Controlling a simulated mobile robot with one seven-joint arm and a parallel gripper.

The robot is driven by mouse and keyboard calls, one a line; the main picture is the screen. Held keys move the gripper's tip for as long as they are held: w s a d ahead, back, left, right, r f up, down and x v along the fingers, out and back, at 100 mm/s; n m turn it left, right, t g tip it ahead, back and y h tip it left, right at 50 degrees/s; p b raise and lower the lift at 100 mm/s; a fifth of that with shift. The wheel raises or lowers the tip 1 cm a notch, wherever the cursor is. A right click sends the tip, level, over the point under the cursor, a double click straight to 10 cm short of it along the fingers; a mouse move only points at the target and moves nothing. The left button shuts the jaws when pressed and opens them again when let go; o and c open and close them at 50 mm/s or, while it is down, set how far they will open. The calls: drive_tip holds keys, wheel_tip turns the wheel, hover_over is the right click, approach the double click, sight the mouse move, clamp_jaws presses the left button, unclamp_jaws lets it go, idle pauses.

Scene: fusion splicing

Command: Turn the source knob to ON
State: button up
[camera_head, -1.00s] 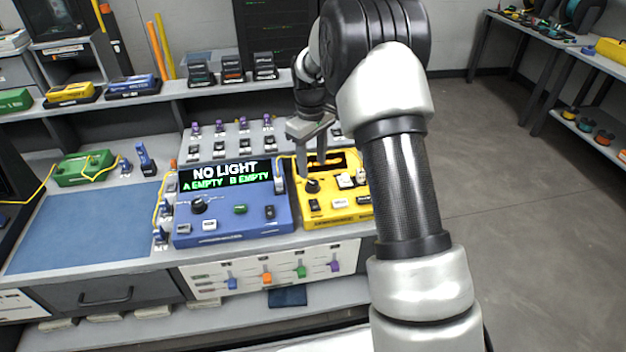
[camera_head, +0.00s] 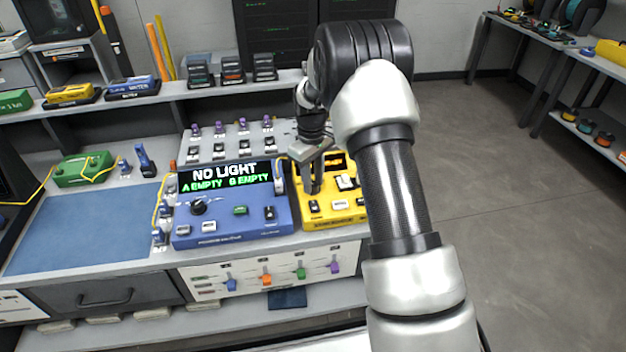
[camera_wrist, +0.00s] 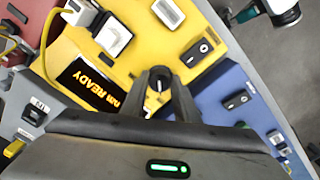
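The source knob (camera_wrist: 158,86) is a small black knob with a white pointer line on the yellow unit (camera_wrist: 130,70), in the wrist view. My gripper (camera_wrist: 161,80) reaches down onto it, with a dark finger on each side of the knob. The fingers look apart, and whether they touch the knob is hard to see. In the head view my gripper (camera_head: 312,190) is over the left part of the yellow unit (camera_head: 340,215) and hides the knob.
The blue unit (camera_head: 235,228), left of the yellow one, has a black knob and a display reading "NO LIGHT, A EMPTY". White and black switches sit close to the source knob. A blue mat (camera_head: 80,230) lies left; a shelf with boxes is behind.

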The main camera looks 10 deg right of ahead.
drive_tip(key=shift+m, duration=0.3)
drive_tip(key=m, duration=0.3)
drive_tip(key=shift+m, duration=0.3)
drive_tip(key=m, duration=0.4)
drive_tip(key=shift+w+a, duration=0.1)
drive_tip(key=m, duration=0.5)
drive_tip(key=m+p, duration=0.1)
drive_tip(key=m, duration=0.3)
drive_tip(key=shift+m+g, duration=0.3)
drive_tip(key=o, duration=1.1)
drive_tip(key=shift+c, duration=0.2)
drive_tip(key=shift+r, duration=0.1)
